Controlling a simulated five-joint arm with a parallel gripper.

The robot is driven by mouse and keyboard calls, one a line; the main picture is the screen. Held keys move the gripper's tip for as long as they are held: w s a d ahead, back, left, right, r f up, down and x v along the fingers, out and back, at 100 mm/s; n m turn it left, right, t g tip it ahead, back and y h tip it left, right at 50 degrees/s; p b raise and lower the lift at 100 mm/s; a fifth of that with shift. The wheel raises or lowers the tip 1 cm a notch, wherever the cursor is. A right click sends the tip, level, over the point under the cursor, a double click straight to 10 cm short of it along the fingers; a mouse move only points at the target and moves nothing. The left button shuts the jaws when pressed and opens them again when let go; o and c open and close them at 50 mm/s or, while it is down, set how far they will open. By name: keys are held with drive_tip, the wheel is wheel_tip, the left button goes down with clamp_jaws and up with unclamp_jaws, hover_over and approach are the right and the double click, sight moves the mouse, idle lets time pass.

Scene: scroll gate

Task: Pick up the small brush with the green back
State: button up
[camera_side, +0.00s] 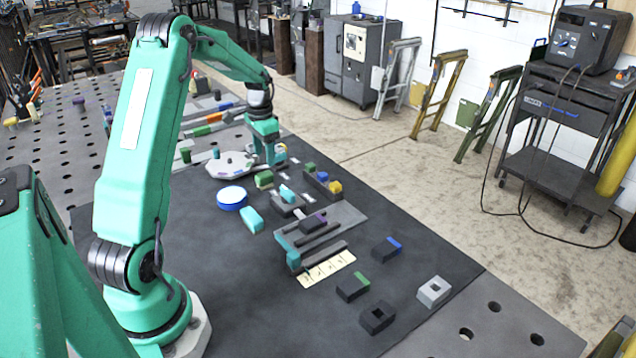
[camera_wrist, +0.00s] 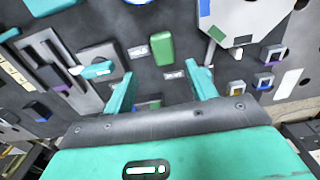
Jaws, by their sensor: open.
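A small block-like brush with a green back (camera_side: 264,179) and a paler tan underside lies on the dark mat, beside the blue disc. In the wrist view its green back (camera_wrist: 161,50) shows from above, ahead of the fingertips and roughly between their lines. My gripper (camera_side: 270,160) is low over the mat, just beyond the brush in the side view and apart from it. In the wrist view my gripper (camera_wrist: 162,75) has its two teal fingers spread wide with nothing held between them.
A pale octagonal plate (camera_side: 222,169) lies left of my gripper. A blue disc (camera_side: 232,198), a teal block (camera_side: 252,220) and a dark tray with coloured blocks (camera_side: 321,186) are close by. A dark block with a green strip (camera_side: 352,287) lies nearer. The mat's near left is clear.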

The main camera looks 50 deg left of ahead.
sight(264, 174)
drive_tip(key=shift+a+f, duration=0.4)
drive_tip(key=shift+f, duration=0.1)
drive_tip(key=shift+f, duration=1.2)
drive_tip(key=shift+s+f, duration=0.1)
drive_tip(key=shift+f, duration=2.5)
drive_tip(key=c, duration=1.1)
